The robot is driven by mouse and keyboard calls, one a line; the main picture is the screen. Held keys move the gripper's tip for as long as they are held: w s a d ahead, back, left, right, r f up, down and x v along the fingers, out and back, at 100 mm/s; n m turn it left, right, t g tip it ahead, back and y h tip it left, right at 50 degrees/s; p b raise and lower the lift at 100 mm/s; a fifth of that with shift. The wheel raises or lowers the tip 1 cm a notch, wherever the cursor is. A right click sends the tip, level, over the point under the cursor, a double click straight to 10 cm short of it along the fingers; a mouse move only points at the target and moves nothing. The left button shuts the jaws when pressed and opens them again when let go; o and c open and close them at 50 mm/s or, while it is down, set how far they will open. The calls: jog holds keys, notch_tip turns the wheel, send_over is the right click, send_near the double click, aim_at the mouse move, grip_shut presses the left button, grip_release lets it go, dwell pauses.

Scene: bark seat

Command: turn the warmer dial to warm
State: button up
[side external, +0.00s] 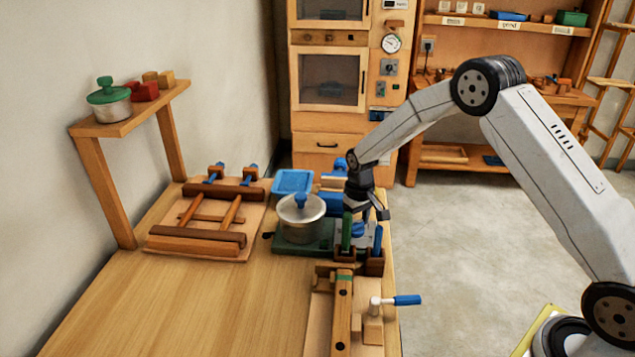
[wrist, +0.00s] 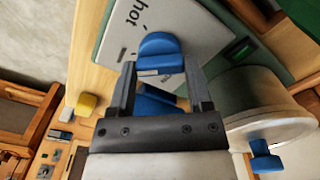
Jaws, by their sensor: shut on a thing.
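The warmer dial is a blue knob (wrist: 159,47) on a pale grey panel (wrist: 113,40) marked "hot" in the wrist view. My gripper (wrist: 160,68) has its two dark fingers on either side of the knob and is shut on it. In the side view the blue dial (side external: 358,230) shows low under my gripper, partly hidden. The panel sits at the right of the green warmer base (side external: 292,248). A metal pot (side external: 300,224) with a blue lid knob stands on the base. No "warm" mark is readable, and I cannot tell the dial's setting.
Green-handled and blue-handled tools (side external: 378,240) stand in brown holders just in front of the dial. A blue tray (side external: 292,181) lies behind the pot. A wooden clamp device (side external: 342,310) is at the front right. The front left tabletop (side external: 190,310) is clear.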

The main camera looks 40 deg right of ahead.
aim_at(354, 225)
jog(key=o, duration=1.3)
jog(key=shift+r, duration=3.95)
jog(key=shift+a+r+t, duration=0.3)
jog(key=shift+a+r, duration=0.05)
jog(key=shift+a, duration=0.15)
jog(key=a+r+n+t, duration=0.2)
jog(key=a+r+t, duration=0.1)
jog(key=a+r, duration=0.15)
jog(key=shift+m+g, duration=0.5)
jog(key=s, duration=0.7)
jog(key=s+f, duration=0.1)
jog(key=s, duration=0.7)
jog(key=s+a+f, duration=0.1)
jog(key=s, duration=0.7)
jog(key=shift+f, duration=0.2)
